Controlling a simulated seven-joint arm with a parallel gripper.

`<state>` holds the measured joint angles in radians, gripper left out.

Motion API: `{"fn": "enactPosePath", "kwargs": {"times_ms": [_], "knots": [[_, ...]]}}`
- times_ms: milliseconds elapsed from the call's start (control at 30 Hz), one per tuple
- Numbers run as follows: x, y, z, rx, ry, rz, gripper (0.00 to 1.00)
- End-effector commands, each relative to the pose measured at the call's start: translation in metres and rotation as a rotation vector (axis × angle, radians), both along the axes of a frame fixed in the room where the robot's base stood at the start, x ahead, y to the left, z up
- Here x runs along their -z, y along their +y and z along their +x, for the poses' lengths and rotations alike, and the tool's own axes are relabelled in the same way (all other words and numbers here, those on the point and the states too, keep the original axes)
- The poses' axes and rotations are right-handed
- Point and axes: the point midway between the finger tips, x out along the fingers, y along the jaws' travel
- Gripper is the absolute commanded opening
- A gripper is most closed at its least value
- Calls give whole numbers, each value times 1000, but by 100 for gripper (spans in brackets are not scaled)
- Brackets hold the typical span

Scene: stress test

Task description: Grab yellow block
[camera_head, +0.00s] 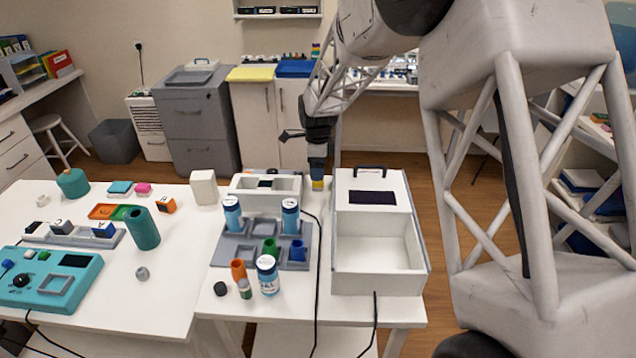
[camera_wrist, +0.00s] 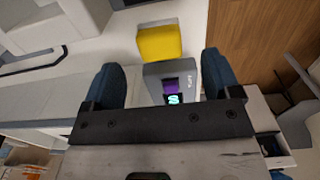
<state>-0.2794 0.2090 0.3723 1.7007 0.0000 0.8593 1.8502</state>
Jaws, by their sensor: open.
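The yellow block (camera_wrist: 159,43) lies on a white surface in the wrist view, ahead of my fingertips and roughly centred between them. In the head view the yellow block (camera_head: 318,185) shows as a small patch just below my fingers, near the back edge of the right table. My gripper (camera_head: 318,163) points down there. In the wrist view my gripper (camera_wrist: 159,75) has its two dark blue fingers spread wide apart. No contact with the block shows. The exact height of the fingers above it is hard to tell.
A grey device with a purple patch (camera_wrist: 172,84) lies between the fingers, close to the block. A white open box (camera_head: 375,245) stands right of the block, and a white tray (camera_head: 266,197) stands left. A grey rack (camera_head: 238,250) holds bottles and cups. A black cable runs beside the box.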

Motion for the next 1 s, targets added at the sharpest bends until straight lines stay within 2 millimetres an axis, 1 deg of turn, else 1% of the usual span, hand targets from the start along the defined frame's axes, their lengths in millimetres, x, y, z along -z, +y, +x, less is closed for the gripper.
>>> {"fn": "enactPosePath", "kwargs": {"times_ms": [400, 500, 1000], "knots": [[41, -1, 0, 0, 1, 0, 83], [48, -1, 0, 0, 1, 0, 83], [50, -1, 0, 0, 0, 0, 83]]}}
